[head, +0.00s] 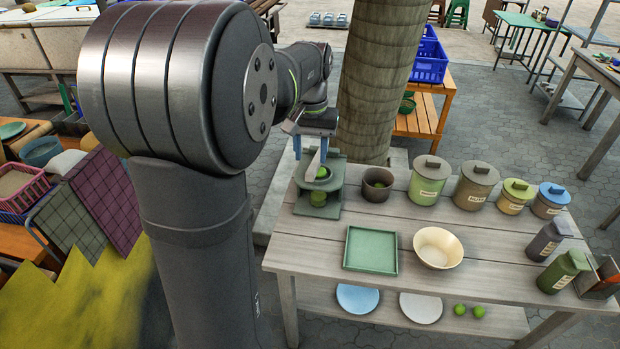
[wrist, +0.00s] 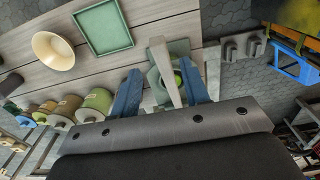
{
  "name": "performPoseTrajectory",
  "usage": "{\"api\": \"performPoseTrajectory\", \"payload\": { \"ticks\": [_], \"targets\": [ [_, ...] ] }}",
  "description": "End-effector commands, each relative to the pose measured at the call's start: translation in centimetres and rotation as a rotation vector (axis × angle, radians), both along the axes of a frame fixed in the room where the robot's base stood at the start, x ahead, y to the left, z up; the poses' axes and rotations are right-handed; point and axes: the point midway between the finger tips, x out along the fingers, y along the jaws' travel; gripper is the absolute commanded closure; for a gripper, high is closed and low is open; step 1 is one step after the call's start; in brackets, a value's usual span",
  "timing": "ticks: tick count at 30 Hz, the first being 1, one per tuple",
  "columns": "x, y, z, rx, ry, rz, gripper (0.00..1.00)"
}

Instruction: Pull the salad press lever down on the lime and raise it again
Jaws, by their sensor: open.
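The green salad press (head: 330,190) stands at the back left of the wooden table. A lime (head: 322,172) shows in its upper part, partly hidden by the pale lever (head: 312,168); another green round shape shows lower in the press. My gripper (head: 311,150), with blue fingers, is open just above the press, around the top of the lever. In the wrist view, the lever (wrist: 164,68) stands between the two spread fingers of the gripper (wrist: 160,75). Whether either finger touches it is unclear. A bit of the lime (wrist: 178,79) shows behind the lever.
A dark pot (head: 377,188) with a lime inside stands just right of the press. Lidded canisters (head: 430,182) line the back of the table. A green tray (head: 370,262) and a cream bowl (head: 438,248) lie in front. A thick trunk (head: 382,80) rises behind the table.

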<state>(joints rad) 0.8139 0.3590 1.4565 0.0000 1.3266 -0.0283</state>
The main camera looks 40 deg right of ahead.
Motion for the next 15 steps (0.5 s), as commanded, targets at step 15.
{"api": "performPoseTrajectory", "payload": {
  "ticks": [15],
  "targets": [
    [0.0, 0.0, -8.4, 0.001, 0.001, 0.000, 0.58]
  ]
}}
